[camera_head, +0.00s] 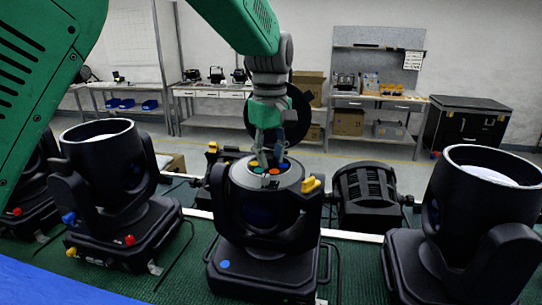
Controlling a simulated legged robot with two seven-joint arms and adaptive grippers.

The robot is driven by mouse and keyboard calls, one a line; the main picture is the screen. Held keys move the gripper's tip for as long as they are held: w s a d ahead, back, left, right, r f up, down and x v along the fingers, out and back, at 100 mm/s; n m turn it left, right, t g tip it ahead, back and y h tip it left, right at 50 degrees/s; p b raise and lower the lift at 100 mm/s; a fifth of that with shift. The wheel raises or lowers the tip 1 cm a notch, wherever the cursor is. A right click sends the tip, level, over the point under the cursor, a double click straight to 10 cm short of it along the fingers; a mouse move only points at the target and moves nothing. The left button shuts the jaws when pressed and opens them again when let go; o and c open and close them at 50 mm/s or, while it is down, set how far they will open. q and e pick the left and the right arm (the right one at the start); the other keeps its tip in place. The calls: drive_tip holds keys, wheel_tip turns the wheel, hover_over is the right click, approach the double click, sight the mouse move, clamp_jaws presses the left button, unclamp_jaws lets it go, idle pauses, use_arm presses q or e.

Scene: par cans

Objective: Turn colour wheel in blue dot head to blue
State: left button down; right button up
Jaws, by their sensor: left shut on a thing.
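The blue dot head (262,207) is a black moving light in the middle of the green bench, with a blue dot (225,265) on its base. Its top is open and shows the colour wheel (268,170) with small coloured spots, among them orange and green. My left gripper (270,158) reaches straight down from above onto the wheel and is shut on a part of it. The fingers hide part of the wheel, and I cannot tell which colour is selected. A yellow knob (311,184) sits at the head's right side. My right gripper is not in view.
Another black head (112,190) with red, blue and yellow knobs stands to the left. A large black head (480,215) stands to the right. A ribbed black lamp (366,195) lies behind. Workbenches (375,100) and a black case (467,122) stand at the back.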

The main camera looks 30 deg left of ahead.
use_arm(q)
drive_tip(key=shift+w+a+r, duration=0.15)
drive_tip(key=m, duration=0.4)
drive_tip(key=shift+a+m, duration=0.1)
drive_tip(key=shift+m, duration=0.2)
drive_tip(key=m, duration=0.4)
drive_tip(key=shift+m, duration=0.3)
drive_tip(key=m, duration=0.4)
drive_tip(key=shift+m, duration=0.3)
drive_tip(key=m, duration=0.4)
drive_tip(key=shift+a+m, duration=0.1)
drive_tip(key=shift+m, duration=0.2)
